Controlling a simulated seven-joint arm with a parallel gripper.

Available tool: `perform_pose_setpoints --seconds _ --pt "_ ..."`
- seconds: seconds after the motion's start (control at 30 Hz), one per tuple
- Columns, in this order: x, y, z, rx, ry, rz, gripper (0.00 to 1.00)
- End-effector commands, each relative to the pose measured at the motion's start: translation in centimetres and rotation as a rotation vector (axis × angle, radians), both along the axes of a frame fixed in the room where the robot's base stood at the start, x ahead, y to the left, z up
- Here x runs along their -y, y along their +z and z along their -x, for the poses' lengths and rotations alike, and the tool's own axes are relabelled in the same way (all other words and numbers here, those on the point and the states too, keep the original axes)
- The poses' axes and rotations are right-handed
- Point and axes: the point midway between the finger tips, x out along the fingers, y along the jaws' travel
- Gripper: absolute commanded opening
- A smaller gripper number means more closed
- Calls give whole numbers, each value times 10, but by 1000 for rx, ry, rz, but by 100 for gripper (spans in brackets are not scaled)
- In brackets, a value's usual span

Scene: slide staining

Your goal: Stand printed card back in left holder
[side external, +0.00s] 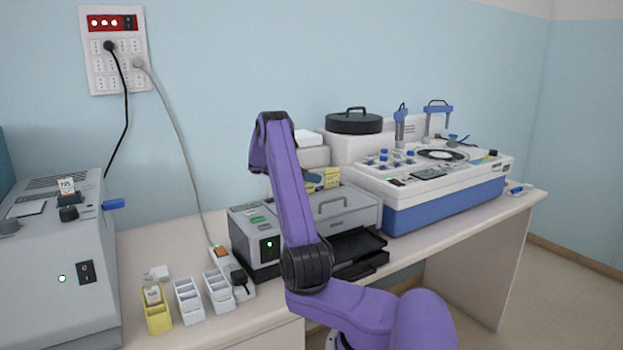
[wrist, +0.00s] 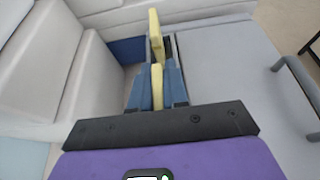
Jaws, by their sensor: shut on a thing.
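In the wrist view my gripper (wrist: 157,72) has its blue fingers closed around a thin, upright yellow piece (wrist: 157,80), seen edge-on. No print shows on it. Another pale card (side external: 153,295) stands in the yellow holder (side external: 158,322) on the bench.
Two white slotted racks (side external: 188,303) and (side external: 218,292) stand right of the yellow holder. A power strip (side external: 238,277) with a cable lies close by. The grey instrument (side external: 350,212) and a white-and-blue machine (side external: 430,205) fill the right.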

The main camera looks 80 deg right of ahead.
Motion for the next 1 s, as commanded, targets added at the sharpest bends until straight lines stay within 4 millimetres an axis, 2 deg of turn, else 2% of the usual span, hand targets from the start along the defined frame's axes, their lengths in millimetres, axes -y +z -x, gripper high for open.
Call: perform_pose_setpoints --seconds 0.13,0.17,0.2,0.23,0.6,0.77,1.0 --pt "0 -4 0 -1 0 -1 0" --pt "0 -3 0 -1 0 -1 21" --pt "0 -3 0 0 0 0 34" --pt "0 -3 0 0 0 0 40" --pt "0 1 0 1 -1 1 40" --pt "-13 9 -14 0 4 1 40" --pt "-45 27 -47 1 5 1 40"
